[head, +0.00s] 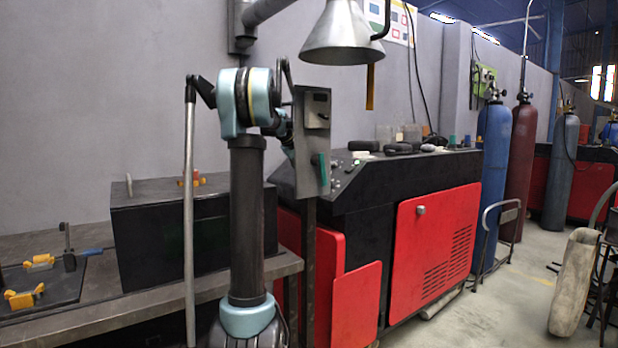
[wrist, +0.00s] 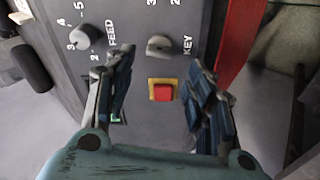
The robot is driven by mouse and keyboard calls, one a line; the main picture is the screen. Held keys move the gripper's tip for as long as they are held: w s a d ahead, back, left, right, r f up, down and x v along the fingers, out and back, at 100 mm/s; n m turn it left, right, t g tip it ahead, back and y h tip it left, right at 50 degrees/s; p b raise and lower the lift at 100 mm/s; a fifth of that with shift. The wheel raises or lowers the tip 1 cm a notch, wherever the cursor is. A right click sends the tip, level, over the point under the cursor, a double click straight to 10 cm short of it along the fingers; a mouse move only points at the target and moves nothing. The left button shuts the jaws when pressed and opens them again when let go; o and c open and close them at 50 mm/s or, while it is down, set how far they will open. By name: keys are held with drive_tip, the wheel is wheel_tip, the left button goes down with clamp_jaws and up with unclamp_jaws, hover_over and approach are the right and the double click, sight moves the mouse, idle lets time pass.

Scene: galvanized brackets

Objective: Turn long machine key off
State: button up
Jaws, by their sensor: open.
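The long machine (head: 385,235) is black with red panels and stands along the wall in the head view. In the wrist view, its grey control panel (wrist: 135,72) appears turned sideways. A grey knob marked KEY (wrist: 158,46) sits on the panel. My gripper (wrist: 163,60) is open, with one finger on each side of the KEY knob's line. The fingers hold nothing, and I cannot tell how far their tips are from the panel. In the head view, my gripper is hidden behind a grey upright box.
A red square button on a yellow base (wrist: 162,91) lies between my fingers, close to the KEY knob. A FEED knob (wrist: 85,38) is left of it. In the head view, the grey upright box (head: 312,140) on a post stands beside my arm; a metal hood (head: 343,38) hangs above.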

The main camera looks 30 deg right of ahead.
drive_tip(key=w+v, duration=0.1)
drive_tip(key=v, duration=0.5)
drive_tip(key=shift+s+a, duration=0.15)
drive_tip(key=shift+s, duration=0.25)
drive_tip(key=shift+r, duration=0.1)
drive_tip(key=w+a+r+g, duration=0.3)
drive_tip(key=r, duration=0.1)
drive_tip(key=x, duration=1.7)
drive_tip(key=shift+d, duration=0.15)
drive_tip(key=c, duration=1.1)
